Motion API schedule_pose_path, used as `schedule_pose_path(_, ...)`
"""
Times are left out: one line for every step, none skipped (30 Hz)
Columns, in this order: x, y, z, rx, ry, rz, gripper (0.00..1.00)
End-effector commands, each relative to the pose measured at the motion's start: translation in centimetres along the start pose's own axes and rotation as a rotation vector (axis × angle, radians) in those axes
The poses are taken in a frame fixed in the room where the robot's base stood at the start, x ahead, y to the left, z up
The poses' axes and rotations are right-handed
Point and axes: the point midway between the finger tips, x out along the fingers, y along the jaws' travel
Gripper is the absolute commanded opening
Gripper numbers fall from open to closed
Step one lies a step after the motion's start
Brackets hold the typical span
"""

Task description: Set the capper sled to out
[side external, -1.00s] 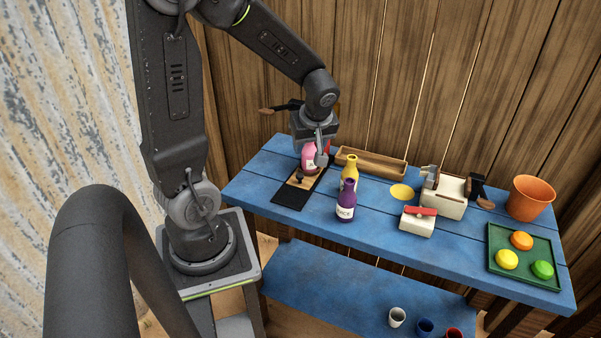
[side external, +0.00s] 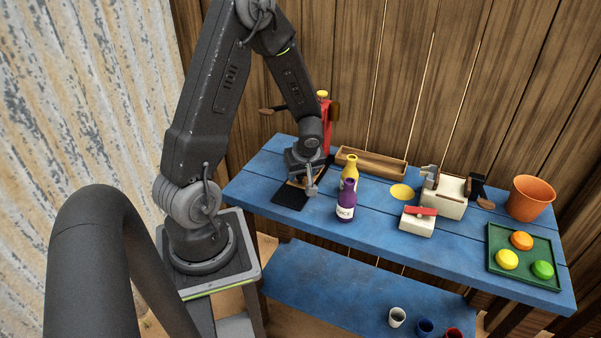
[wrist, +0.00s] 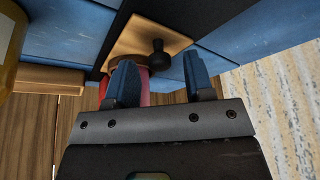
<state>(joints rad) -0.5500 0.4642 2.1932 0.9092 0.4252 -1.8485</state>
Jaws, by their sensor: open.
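The capper sled (wrist: 128,40) is a light wooden plate with a black knob (wrist: 158,57), on a dark track (side external: 289,199) at the blue table's left end. A sliver of the sled also shows in the side view, mostly hidden by my gripper. My gripper (wrist: 162,80) is open and low over the track. In the wrist view the knob shows between and just beyond its fingertips; I cannot tell whether they touch it. A pink bottle (wrist: 144,73) stands on the sled, partly behind one finger. The red capper (side external: 325,130) stands at the back of the track.
A yellow bottle (side external: 349,168) and a purple juice bottle (side external: 346,205) stand close to the right of my gripper. A wooden tray (side external: 372,165) lies behind them. A cream box with a red top (side external: 417,222) and a green tray (side external: 500,238) are farther right.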

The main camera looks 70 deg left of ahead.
Motion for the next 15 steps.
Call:
schedule_pose_path(0.27, -0.02, 0.02, 0.000, -0.001, -0.001, 0.48)
schedule_pose_path(0.36, -0.02, 0.02, 0.000, -0.001, -0.001, 0.48)
schedule_pose_path(0.43, -0.02, 0.01, 0.000, -0.001, 0.000, 0.48)
schedule_pose_path(0.46, -0.01, 0.01, 0.000, 0.000, 0.000, 0.48)
schedule_pose_path(0.48, -0.01, 0.01, 0.000, 0.000, 0.000, 0.48)
schedule_pose_path(0.48, 0.00, 0.00, 0.000, 0.000, 0.001, 0.48)
schedule_pose_path(0.48, 0.00, 0.00, 0.000, 0.000, 0.001, 0.48)
schedule_pose_path(0.47, 0.00, 0.00, 0.000, 0.000, 0.001, 0.48)
schedule_pose_path(0.46, 0.00, 0.00, 0.000, 0.000, 0.001, 0.48)
schedule_pose_path(0.46, 0.01, 0.00, 0.000, 0.000, 0.001, 0.48)
schedule_pose_path(0.46, 0.00, 0.00, 0.000, 0.000, 0.001, 0.47)
schedule_pose_path(0.45, 0.00, 0.00, 0.000, 0.000, 0.001, 0.43)
schedule_pose_path(0.45, 0.01, 0.00, 0.000, 0.000, 0.001, 0.41)
schedule_pose_path(0.45, 0.00, 0.00, 0.000, 0.000, 0.000, 0.38)
schedule_pose_path(0.44, 0.00, 0.00, 0.000, 0.000, 0.000, 0.34)
